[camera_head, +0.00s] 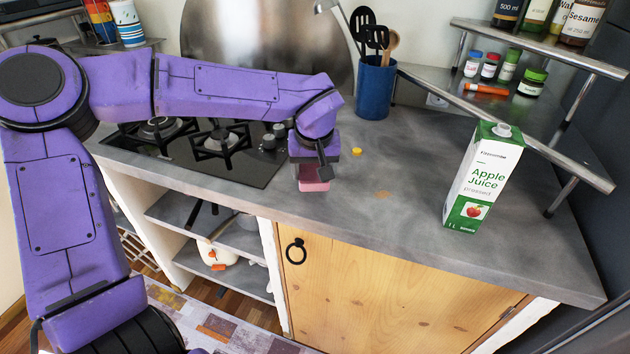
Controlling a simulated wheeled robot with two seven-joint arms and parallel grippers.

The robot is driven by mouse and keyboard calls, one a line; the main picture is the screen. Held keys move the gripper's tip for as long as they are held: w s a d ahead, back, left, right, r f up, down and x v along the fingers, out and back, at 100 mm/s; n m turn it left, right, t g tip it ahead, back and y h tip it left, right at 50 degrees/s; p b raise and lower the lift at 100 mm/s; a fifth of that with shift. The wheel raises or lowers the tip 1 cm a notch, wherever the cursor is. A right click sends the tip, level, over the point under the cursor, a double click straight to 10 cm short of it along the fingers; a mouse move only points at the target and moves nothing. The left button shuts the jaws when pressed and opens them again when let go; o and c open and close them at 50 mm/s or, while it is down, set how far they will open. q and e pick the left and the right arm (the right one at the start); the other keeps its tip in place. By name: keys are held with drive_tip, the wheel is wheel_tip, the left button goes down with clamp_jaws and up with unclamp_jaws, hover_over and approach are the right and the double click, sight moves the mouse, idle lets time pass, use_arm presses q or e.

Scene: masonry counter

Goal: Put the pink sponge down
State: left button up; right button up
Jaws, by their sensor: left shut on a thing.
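The pink sponge (314,185) is in the jaws of my left gripper (316,168), at the front part of the grey counter (400,160), just right of the gas hob. My left gripper points downward and is shut on the sponge. Only the lower part of the sponge shows below the gripper. I cannot tell whether its underside touches the counter or hangs just above it. My right gripper is not in view.
An apple juice carton (481,180) stands upright on the right. A blue utensil pot (375,88) stands at the back. The gas hob (215,146) lies left of the gripper. A small yellow cap (356,152) lies nearby. The counter between gripper and carton is mostly clear.

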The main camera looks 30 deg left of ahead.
use_arm(q)
drive_tip(key=shift+w+a+f, duration=0.1)
drive_tip(key=shift+w+f, duration=0.1)
drive_tip(key=shift+f, duration=0.15)
drive_tip(key=x, duration=0.3)
drive_tip(key=shift+s+d+f, duration=0.1)
drive_tip(key=shift+d+f, duration=0.1)
drive_tip(key=shift+f, duration=0.15)
drive_tip(key=shift+s, duration=0.15)
drive_tip(key=o, duration=1)
drive_tip(key=shift+f, duration=0.1)
drive_tip(key=v, duration=1.2)
drive_tip(key=shift+d+r+p, duration=0.1)
drive_tip(key=shift+r+p, duration=0.1)
drive_tip(key=shift+p, duration=0.15)
